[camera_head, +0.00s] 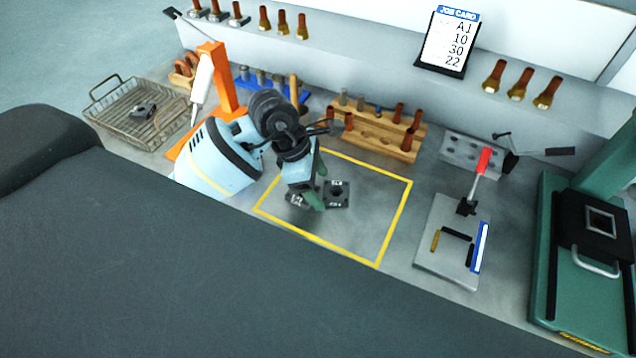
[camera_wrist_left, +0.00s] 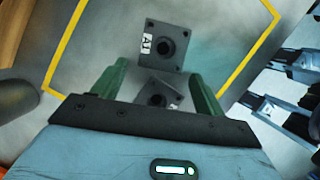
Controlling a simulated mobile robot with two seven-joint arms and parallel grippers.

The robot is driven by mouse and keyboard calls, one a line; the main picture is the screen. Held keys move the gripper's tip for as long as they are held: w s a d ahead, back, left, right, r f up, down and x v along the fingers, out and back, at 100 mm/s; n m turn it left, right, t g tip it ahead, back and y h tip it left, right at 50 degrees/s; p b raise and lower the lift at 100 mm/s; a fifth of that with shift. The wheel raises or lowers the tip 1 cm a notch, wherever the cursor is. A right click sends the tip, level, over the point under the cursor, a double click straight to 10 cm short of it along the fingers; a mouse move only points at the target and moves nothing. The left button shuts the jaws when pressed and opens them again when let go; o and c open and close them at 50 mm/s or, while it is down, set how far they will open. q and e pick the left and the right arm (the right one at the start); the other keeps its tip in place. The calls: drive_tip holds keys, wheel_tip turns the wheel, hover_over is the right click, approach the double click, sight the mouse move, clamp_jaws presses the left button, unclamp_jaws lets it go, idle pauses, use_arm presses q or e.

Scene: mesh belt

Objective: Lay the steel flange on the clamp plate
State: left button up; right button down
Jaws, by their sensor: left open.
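Two dark square steel flanges with round centre holes lie inside the yellow outline. One flange (camera_head: 337,196) has a white tag that reads A1 in the left wrist view (camera_wrist_left: 172,48). The second flange (camera_head: 297,201) is turned at an angle close beside it. My left gripper (camera_head: 317,190) is open, low over the second flange. In the left wrist view that flange (camera_wrist_left: 153,91) shows between the green fingers, its near part hidden by the gripper body. I cannot tell if a finger touches it. The clamp plate (camera_head: 437,250) with a red-handled clamp is at the right, bare of any flange.
A wire basket (camera_head: 110,103) at the left holds another dark part. An orange stand (camera_head: 222,80) and a wooden rack (camera_head: 375,140) stand behind. A green press (camera_head: 565,270) stands at the far right. The outlined area's right half is clear.

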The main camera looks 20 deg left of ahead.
use_arm(q)
drive_tip(key=v, duration=1.1)
drive_tip(key=shift+r, duration=0.2)
drive_tip(key=shift+o, duration=0.5)
drive_tip(key=shift+a, duration=0.15)
use_arm(e)
drive_tip(key=shift+s+f, duration=0.35)
drive_tip(key=shift+f, duration=0.05)
